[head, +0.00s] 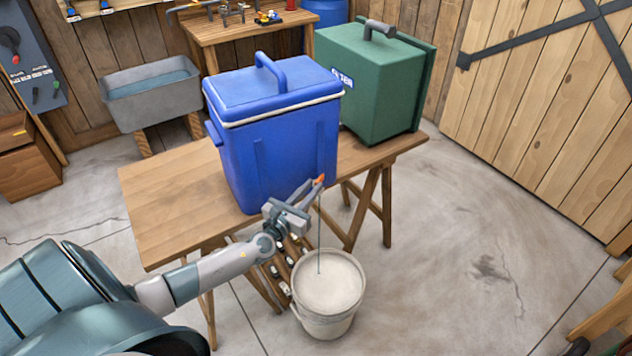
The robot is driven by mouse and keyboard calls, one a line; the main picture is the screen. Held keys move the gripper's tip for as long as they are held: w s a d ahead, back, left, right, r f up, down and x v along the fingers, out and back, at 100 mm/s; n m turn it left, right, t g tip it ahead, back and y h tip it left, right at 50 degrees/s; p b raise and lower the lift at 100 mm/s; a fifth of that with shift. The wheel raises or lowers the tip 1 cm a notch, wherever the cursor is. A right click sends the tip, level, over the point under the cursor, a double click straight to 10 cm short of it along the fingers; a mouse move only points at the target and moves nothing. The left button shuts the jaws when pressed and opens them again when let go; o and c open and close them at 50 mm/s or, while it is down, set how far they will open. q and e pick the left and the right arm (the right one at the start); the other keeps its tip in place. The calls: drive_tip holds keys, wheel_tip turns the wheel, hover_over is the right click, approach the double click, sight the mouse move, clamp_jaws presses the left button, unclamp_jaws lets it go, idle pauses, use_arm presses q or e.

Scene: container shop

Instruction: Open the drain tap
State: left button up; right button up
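A blue cooler (262,155) with a closed lid stands upright on the wooden table. The drain tap (320,180) shows as a small orange-red tip at the cooler's lower front right. My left gripper (309,188) is at the tap, its fingers reaching up to the orange part. Whether the fingers are closed on it cannot be made out. A thin blue-grey line, like a stream of water, runs straight down from the tap into a white bucket (325,318) on the floor. The tap's body is largely hidden by my gripper. My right gripper is not in view.
The wooden table (165,205) has bare room at its left. A green box (375,85) stands behind the cooler at right. Several small items lie on a low shelf under the table. A grey trough (150,98) and a workbench (235,27) are behind. Floor at right is clear.

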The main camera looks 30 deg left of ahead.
sight(316, 183)
use_arm(q)
drive_tip(key=shift+w+a, duration=0.1)
drive_tip(key=shift+w, duration=1.5)
clamp_jaws()
